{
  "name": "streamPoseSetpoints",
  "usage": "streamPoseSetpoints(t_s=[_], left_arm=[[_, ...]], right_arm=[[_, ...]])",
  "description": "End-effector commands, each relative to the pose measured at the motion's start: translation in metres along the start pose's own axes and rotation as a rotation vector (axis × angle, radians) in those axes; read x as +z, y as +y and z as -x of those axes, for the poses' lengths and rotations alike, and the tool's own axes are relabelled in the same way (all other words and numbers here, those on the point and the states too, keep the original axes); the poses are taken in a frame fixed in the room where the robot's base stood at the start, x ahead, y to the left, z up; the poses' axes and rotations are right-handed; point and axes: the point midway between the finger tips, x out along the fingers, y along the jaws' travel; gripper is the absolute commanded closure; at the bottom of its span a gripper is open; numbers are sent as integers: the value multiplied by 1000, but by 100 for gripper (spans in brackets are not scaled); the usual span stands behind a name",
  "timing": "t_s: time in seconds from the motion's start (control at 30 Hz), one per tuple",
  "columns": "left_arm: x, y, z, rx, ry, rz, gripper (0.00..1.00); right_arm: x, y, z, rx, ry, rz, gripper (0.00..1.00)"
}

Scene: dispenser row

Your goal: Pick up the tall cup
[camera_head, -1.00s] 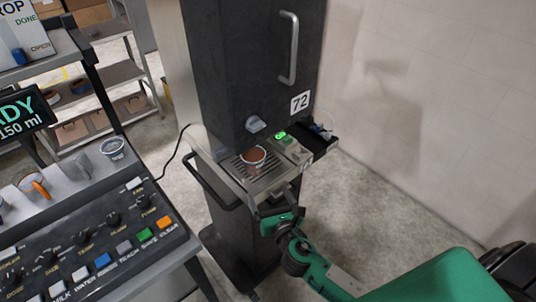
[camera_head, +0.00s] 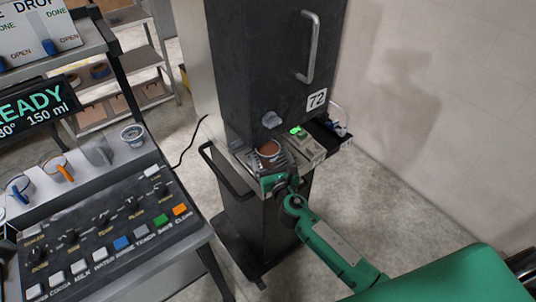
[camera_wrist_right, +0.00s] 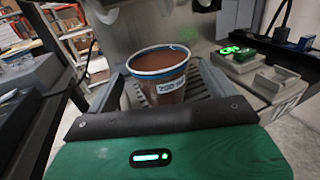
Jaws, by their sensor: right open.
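A cup (camera_head: 270,150) filled with brown liquid stands upright on the slatted drip tray of the dark dispenser marked 72. In the right wrist view the cup (camera_wrist_right: 160,78) is clear with a blue band under its rim and a small label, and sits just ahead of my gripper. My right gripper (camera_head: 272,172) is open at the front edge of the tray, with its fingers reaching forward on either side of the cup. In the head view the gripper hides the cup's lower part. I cannot tell whether a finger touches it. My left gripper is not in view.
The dispenser (camera_head: 263,70) rises behind the cup, with a knob (camera_head: 271,119) above it. A green-lit switch box (camera_head: 305,143) is close on the right. A button console (camera_head: 110,235) stands at left, with another cup (camera_head: 132,135) on its ledge. Open floor lies to the right.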

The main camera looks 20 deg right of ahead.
Motion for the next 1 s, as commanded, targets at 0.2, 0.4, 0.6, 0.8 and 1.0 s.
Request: streamPoseSetpoints(t_s=[0.2,0.4,0.6,0.8,1.0], left_arm=[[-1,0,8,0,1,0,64],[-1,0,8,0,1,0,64],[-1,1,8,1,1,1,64],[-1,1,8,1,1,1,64],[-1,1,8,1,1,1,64]], right_arm=[[2,0,-28,-1,0,0,13],[1,0,-33,0,1,1,13],[1,0,-32,0,0,0,31],[2,0,-33,0,-1,0,68],[2,0,-32,0,-1,0,68]])
